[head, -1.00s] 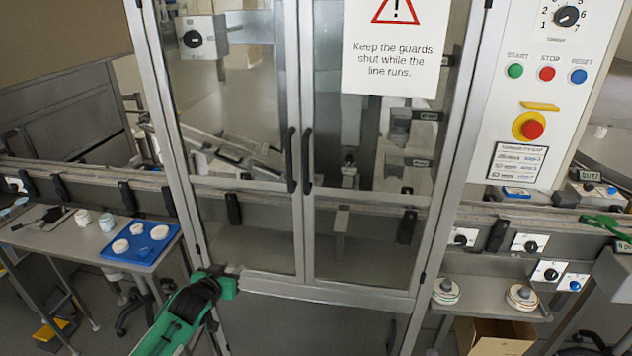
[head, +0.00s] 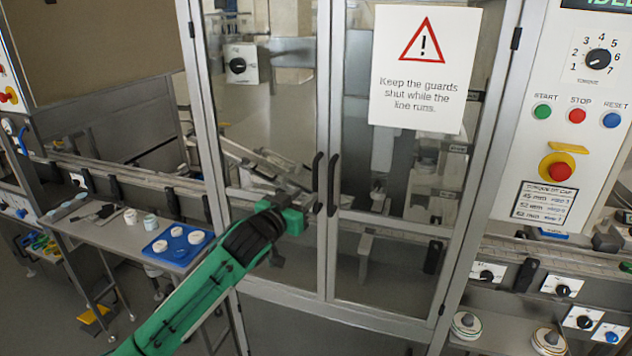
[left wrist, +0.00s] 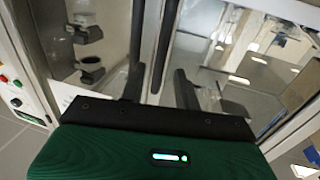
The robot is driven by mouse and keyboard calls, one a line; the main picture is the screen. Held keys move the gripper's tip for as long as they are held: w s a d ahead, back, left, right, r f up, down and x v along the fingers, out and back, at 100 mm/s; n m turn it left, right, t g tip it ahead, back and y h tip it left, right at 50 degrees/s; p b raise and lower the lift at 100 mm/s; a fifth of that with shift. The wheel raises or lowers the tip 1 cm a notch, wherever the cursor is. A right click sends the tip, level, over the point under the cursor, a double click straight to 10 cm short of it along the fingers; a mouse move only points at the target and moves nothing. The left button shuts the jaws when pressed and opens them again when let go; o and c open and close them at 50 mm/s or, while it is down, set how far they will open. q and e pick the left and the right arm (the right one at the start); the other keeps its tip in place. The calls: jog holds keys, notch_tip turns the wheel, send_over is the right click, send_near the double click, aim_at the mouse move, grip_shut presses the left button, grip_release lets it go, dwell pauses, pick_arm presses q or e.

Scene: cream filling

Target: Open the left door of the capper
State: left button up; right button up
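The capper's left door (head: 275,110) is a framed glass panel and stands shut. Its black vertical handle (head: 317,184) is at its right edge, beside the right door's handle (head: 333,185). My left gripper (head: 303,203) is just left of the lower part of the left handle in the head view. In the left wrist view its two dark fingers (left wrist: 160,87) are apart, with nothing held between them. A dark handle (left wrist: 167,40) shows ahead, between the fingers. I cannot tell whether a finger touches it. My right gripper does not show.
A warning sign (head: 424,68) is on the right door (head: 390,180). A control panel (head: 572,130) with buttons and a dial stands at the right. A side table (head: 110,232) with a blue tray (head: 158,250) is at the left, below the conveyor.

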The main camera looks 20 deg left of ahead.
aim_at(314, 187)
pick_arm(q)
jog(key=p+x, duration=0.1)
jog(key=x, duration=0.4)
jog(key=shift+w+r, duration=0.1)
jog(key=shift+w, duration=0.05)
jog(key=shift+w+d+p, duration=0.15)
jog(key=shift+w+p, duration=0.2)
jog(key=shift+w, duration=0.25)
grip_shut()
